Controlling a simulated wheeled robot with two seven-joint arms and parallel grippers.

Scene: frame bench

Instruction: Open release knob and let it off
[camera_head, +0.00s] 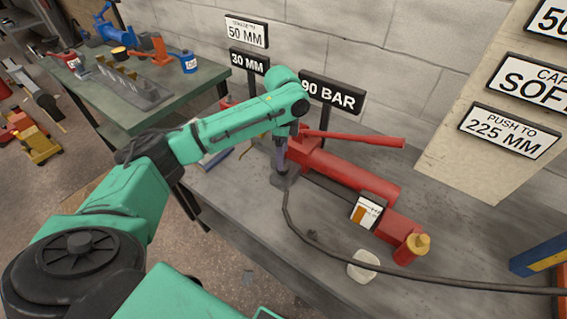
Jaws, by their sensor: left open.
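A red hand pump (345,172) lies on the grey bench, with a long red lever (355,138) over its body and a white and orange label on its side. A brass-yellow knob (418,243) sits on its near right end; I cannot tell whether it is the release knob. My left gripper (284,180) points down at the pump's far left end. It is open, but its fingertips are small and dark, and I cannot tell whether they touch anything. The arm and gripper hide part of that end. My right gripper is not in view.
A black hose (330,252) runs from near my left gripper across the bench to the right. A pale lump (362,265) lies before the pump. A 90 BAR sign (332,94) stands behind the arm. A blue and yellow part (540,258) is at the right edge.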

